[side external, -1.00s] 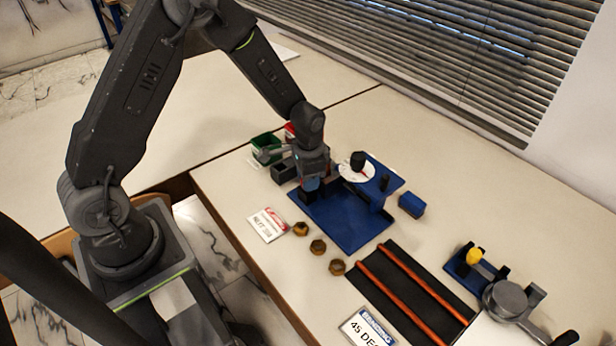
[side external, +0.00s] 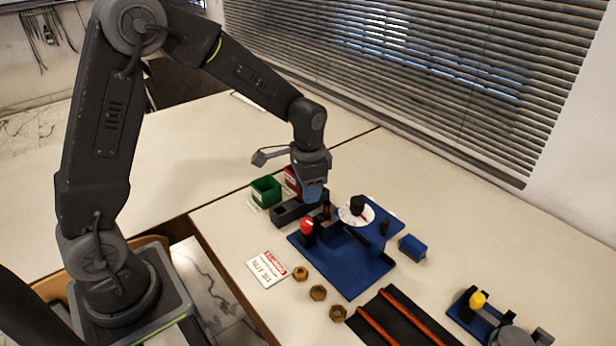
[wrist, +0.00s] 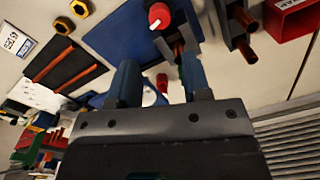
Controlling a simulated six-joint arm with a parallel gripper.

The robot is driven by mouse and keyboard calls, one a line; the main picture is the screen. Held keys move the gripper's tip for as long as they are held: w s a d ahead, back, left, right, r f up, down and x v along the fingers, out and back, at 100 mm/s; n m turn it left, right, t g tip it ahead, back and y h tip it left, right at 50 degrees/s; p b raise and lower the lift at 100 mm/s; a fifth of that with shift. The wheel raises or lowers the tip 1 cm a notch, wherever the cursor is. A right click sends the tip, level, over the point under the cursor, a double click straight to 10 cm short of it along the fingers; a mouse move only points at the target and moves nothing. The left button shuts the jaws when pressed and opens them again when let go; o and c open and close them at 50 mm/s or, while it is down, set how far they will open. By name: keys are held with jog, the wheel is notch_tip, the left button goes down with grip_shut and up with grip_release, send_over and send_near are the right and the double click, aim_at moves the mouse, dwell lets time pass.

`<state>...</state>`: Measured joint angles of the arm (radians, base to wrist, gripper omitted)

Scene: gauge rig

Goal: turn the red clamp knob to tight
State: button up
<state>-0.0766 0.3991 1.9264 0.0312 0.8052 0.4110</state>
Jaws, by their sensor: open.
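The red clamp knob (side external: 307,227) stands on a dark block at the left corner of the blue gauge plate (side external: 345,268). A pale mark shows on its side. In the wrist view the red knob (wrist: 159,14) is at the top, beyond the fingertips and apart from them. My gripper (side external: 313,194) is raised above the fixture, a little above and to the right of the knob in the side view. Its two blue fingers (wrist: 158,62) are apart with nothing held between them. The knob's tight marking cannot be made out.
A dial with a black knob (side external: 357,204) stands behind the plate. Green (side external: 266,191) and red bins are at the back left. Several brass nuts (side external: 318,293), a white card (side external: 267,268) and a rack with red rods (side external: 385,318) lie in front.

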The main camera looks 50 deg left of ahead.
jog(key=shift+r, duration=1.5)
jog(key=n+g+h, duration=0.3)
jog(key=n+h, duration=0.1)
jog(key=n, duration=1.1)
send_near(307, 221)
jog(key=x, duration=0.9)
jog(key=shift+s+d+f, duration=0.15)
jog(key=shift+s+f, duration=0.05)
jog(key=shift+s, duration=0.05)
jog(key=shift+t, duration=0.3)
jog(key=shift+c, duration=0.5)
